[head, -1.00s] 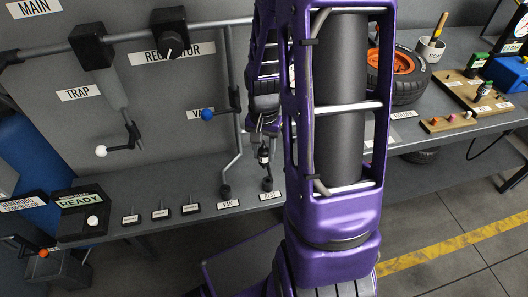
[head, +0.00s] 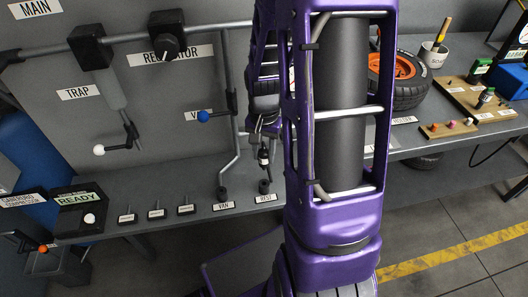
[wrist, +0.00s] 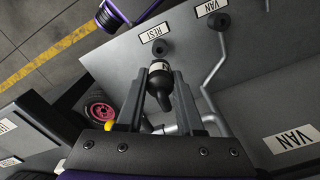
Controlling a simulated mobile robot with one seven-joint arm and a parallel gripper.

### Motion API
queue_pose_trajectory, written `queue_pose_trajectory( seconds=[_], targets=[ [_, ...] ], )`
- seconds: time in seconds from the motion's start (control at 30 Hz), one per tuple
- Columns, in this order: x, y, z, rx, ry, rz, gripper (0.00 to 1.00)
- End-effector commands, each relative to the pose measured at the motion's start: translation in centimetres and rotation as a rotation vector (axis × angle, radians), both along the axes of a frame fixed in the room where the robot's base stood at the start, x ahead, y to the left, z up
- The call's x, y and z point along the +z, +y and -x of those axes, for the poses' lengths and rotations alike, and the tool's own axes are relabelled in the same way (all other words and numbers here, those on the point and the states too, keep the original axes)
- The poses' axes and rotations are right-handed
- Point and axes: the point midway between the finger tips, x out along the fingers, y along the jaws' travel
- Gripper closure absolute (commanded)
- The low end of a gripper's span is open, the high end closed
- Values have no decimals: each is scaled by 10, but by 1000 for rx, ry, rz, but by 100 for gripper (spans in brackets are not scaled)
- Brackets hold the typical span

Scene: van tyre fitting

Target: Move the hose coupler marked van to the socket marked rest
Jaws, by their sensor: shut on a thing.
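My gripper (head: 263,137) is shut on the black hose coupler (head: 263,157), which has a pale band, and holds it upright above the bench. In the wrist view the coupler (wrist: 160,84) sits between the two fingers (wrist: 161,100). The black socket marked REST (head: 265,187) is just below the coupler, with a visible gap between them. It also shows just past the coupler's tip in the wrist view (wrist: 161,46). The socket marked VAN (head: 222,193) stands to its left, at the foot of a grey pipe, and no coupler is in it.
The grey pipe (wrist: 210,82) runs close beside my gripper. A blue-tipped lever (head: 204,116) is on the wall panel. A wheel (head: 400,80) lies on the right bench.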

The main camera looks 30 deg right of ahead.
Motion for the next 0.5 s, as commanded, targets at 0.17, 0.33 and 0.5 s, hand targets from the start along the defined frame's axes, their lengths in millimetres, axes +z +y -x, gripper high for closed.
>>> queue_pose_trajectory(
  seconds=[0.17, 0.33, 0.5],
  targets=[
    [-19, 0, 0, 0, 2, -1, 100],
    [-36, 0, 1, 0, 3, 0, 100],
    [-50, 0, 0, 0, 1, 0, 100]
  ],
)
